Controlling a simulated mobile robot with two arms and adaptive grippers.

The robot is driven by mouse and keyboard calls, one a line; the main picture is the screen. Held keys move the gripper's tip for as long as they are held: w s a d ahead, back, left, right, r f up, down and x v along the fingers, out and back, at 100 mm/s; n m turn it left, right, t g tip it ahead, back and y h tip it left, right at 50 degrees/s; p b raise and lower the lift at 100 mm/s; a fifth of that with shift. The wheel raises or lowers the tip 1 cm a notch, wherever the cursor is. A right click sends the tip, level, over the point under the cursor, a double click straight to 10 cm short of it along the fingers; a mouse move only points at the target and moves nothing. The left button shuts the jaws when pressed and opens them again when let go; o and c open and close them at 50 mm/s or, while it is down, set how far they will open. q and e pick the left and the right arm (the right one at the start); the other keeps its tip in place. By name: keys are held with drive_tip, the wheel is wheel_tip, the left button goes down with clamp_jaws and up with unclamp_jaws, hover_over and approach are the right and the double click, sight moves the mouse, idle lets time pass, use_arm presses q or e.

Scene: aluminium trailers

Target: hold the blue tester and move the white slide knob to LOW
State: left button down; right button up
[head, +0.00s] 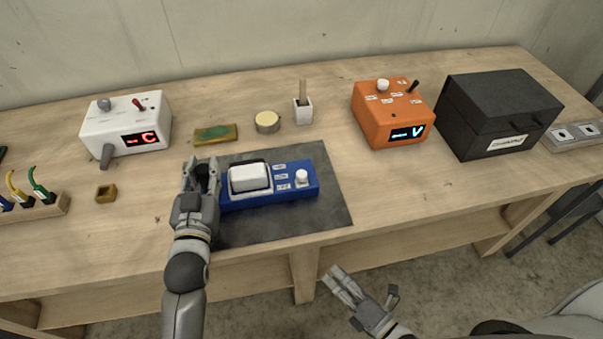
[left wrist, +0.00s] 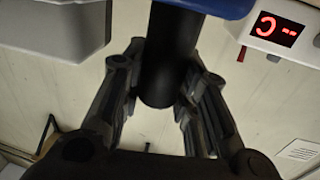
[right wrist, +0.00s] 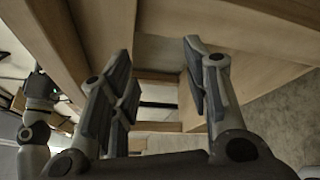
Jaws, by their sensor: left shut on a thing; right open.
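The blue tester (head: 256,199) lies on a dark grey mat (head: 325,212) on the bench. A large white block (head: 249,178) sits on its left part, and the white slide knob (head: 302,177) is near its right end, beside a column of small labels too small to read. My left gripper (head: 203,176) is at the tester's left end. In the left wrist view my left gripper (left wrist: 168,88) is shut on a black handle (left wrist: 168,55) below a blue edge. My right gripper (head: 367,287) is open and empty, apart from the tester, in front of the bench edge.
Behind the tester are a white device (head: 125,125), a green-topped block (head: 216,134), a round tin (head: 267,121) and a small white holder (head: 303,111). An orange device (head: 385,115) and black box (head: 495,115) stand right. The bench right of the mat is clear.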

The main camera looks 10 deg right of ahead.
drive_tip(key=s+a+r+n+g+y, duration=0.15)
drive_tip(key=r+n+y, duration=0.25)
drive_tip(key=r+n, duration=0.4)
drive_tip(key=s+a+r+n+y, duration=0.1)
drive_tip(key=a+r+n+y, duration=0.25)
drive_tip(key=r+n, duration=0.45)
drive_tip(key=n+g+h, duration=0.1)
drive_tip(key=h, duration=0.1)
approach(302, 173)
drive_tip(key=shift+s+d+f, duration=0.15)
drive_tip(key=shift+s+d, duration=0.05)
drive_tip(key=shift+s, duration=0.3)
drive_tip(key=shift+s+d+f, duration=0.15)
drive_tip(key=shift+s+d, duration=0.05)
drive_tip(key=shift+s, duration=0.35)
drive_tip(key=shift+w+r+h, duration=0.15)
drive_tip(key=shift+w+h, duration=0.1)
drive_tip(key=shift+w, duration=0.05)
drive_tip(key=shift+w+a, duration=0.15)
drive_tip(key=shift+w, duration=0.15)
drive_tip(key=x, duration=1.1)
